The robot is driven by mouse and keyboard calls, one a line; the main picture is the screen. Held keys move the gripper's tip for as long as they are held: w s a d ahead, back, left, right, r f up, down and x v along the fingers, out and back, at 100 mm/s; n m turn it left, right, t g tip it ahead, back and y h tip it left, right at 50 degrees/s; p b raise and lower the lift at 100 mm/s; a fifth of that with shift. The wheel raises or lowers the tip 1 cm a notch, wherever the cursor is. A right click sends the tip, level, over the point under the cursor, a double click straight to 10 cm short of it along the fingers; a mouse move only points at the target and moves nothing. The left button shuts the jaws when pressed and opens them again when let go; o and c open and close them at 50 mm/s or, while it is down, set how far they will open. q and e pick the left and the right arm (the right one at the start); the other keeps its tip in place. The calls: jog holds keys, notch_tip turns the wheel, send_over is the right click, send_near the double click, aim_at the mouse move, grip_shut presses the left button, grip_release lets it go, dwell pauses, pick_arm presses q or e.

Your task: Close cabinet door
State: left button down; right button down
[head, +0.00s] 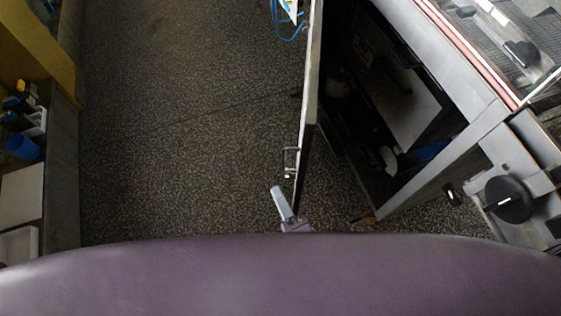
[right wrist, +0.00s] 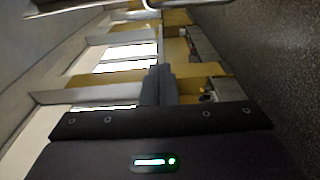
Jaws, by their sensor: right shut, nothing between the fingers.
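The cabinet door (head: 309,95) stands open, seen nearly edge-on from above in the head view. Its metal handle (head: 290,162) is on the left, outer face, near the door's free end. The dark cabinet (head: 430,178) is open to the right of the door. My right gripper (head: 278,193) is shut and empty, just below the handle at the left of the door's near end. Whether it touches the door I cannot tell. Its closed fingers (right wrist: 159,75) also show in the right wrist view, with a metal bar at the top edge. My left gripper is out of view.
Speckled floor (head: 180,130) left of the door is clear. A machine with a black knob (head: 508,198) stands at the right. Blue cable (head: 287,28) shows at the top. A shelf with a blue cup (head: 22,147) lines the left edge.

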jog(key=w+p, duration=0.1)
jog(key=w, duration=0.8)
jog(key=shift+w+d, duration=0.15)
jog(key=shift+w, duration=0.05)
